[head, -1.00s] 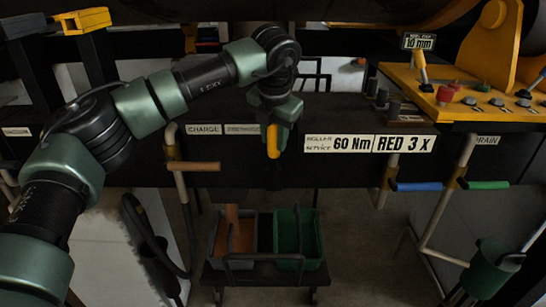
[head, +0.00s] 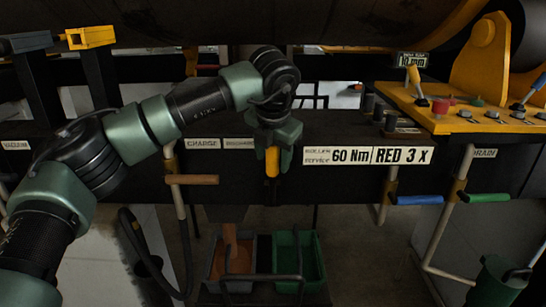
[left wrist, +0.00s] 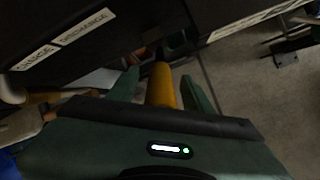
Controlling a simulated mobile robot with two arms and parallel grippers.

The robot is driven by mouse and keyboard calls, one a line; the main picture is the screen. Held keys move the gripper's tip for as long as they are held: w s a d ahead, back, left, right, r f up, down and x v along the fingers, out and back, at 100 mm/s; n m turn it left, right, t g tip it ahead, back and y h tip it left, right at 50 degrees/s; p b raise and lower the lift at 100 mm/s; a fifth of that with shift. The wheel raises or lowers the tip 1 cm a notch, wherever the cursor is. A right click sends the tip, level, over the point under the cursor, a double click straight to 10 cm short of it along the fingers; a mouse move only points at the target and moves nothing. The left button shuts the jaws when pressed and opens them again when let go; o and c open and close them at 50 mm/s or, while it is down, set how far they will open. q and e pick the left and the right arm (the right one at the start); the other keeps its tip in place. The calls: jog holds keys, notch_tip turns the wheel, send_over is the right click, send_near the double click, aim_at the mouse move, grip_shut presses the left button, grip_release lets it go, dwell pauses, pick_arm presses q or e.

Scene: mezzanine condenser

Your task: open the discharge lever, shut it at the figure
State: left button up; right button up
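The discharge lever shows as a yellow handle (head: 272,162) hanging below the dark beam, just right of the partly covered DISCHARGE label (head: 238,143). My left gripper (head: 280,150) is over it, pointing down. In the left wrist view the yellow handle (left wrist: 162,85) lies between the two green fingers (left wrist: 160,92). A gap shows between the handle and the left finger; the right finger is close to it, and contact cannot be told. The handle's far end is dark. White plates read 60 Nm (head: 350,156) and RED 3 X (head: 403,156). My right gripper is not in view.
A tan handle (head: 192,179) sits left under the CHARGE label (head: 203,143). Blue (head: 418,200) and green (head: 485,197) handles are at right. A yellow panel (head: 470,120) with knobs is above them. Orange and green bins (head: 296,262) stand below.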

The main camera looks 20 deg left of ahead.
pick_arm(q)
jog(key=b+v, duration=0.1)
jog(key=v, duration=0.5)
jog(key=shift+s+r, duration=0.15)
jog(key=shift+r, duration=0.15)
jog(key=shift+s+d+r, duration=0.1)
jog(key=shift+s+r, duration=0.1)
jog(key=shift+r, duration=0.35)
dwell(0.8)
dwell(5.8)
